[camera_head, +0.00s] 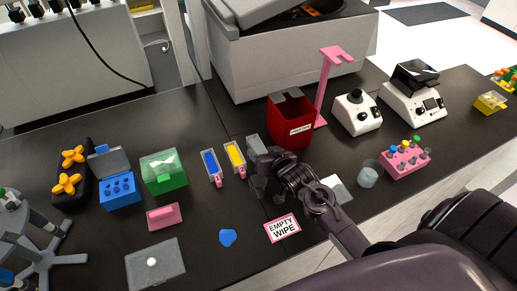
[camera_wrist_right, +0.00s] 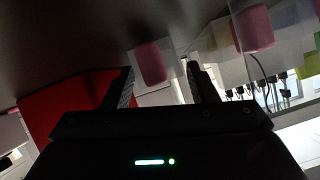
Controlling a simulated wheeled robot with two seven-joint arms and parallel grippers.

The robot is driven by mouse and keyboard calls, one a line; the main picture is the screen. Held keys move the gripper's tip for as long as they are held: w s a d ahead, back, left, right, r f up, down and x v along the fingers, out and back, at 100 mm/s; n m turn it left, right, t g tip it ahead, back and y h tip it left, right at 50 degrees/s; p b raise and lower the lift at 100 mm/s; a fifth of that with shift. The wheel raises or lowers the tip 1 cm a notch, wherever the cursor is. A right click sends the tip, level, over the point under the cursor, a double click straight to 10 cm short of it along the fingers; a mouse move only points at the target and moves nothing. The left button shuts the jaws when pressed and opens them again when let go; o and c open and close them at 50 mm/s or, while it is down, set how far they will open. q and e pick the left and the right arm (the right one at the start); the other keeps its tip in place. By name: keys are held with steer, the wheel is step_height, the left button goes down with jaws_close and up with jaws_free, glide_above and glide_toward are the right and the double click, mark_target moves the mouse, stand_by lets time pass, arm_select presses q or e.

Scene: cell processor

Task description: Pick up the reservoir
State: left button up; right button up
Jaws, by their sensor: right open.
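I cannot tell for sure which item is the reservoir. Two slim upright-looking cartridges with pink ends, a yellow one (camera_head: 235,155) and a blue one (camera_head: 210,163), lie on the black bench left of my right gripper (camera_head: 256,168). That gripper is open, low over the bench, its fingers pointing left, close to the yellow cartridge. In the right wrist view a pink part (camera_wrist_right: 151,62) shows between the open fingers of my right gripper (camera_wrist_right: 163,75), apparently not gripped. A second pink part (camera_wrist_right: 253,28) is outside them. My left gripper is out of view.
A red bin (camera_head: 290,128) and pink stand (camera_head: 326,90) stand close behind my right gripper. A green box (camera_head: 164,172), blue box (camera_head: 121,190) and pink block (camera_head: 164,216) are left. Bench left of the card is partly free.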

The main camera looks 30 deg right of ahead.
steer(key=shift+w+f, duration=0.2)
steer(key=shift+w, duration=0.2)
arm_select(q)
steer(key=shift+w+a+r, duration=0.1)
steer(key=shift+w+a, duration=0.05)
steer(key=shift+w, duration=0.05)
arm_select(e)
steer(key=shift+s, duration=0.1)
steer(key=c, duration=0.8)
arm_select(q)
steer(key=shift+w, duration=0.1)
arm_select(e)
steer(key=shift+c, duration=0.2)
steer(key=shift+r, duration=0.1)
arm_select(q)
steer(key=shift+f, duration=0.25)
arm_select(e)
step_height(320, 180, up, 20)
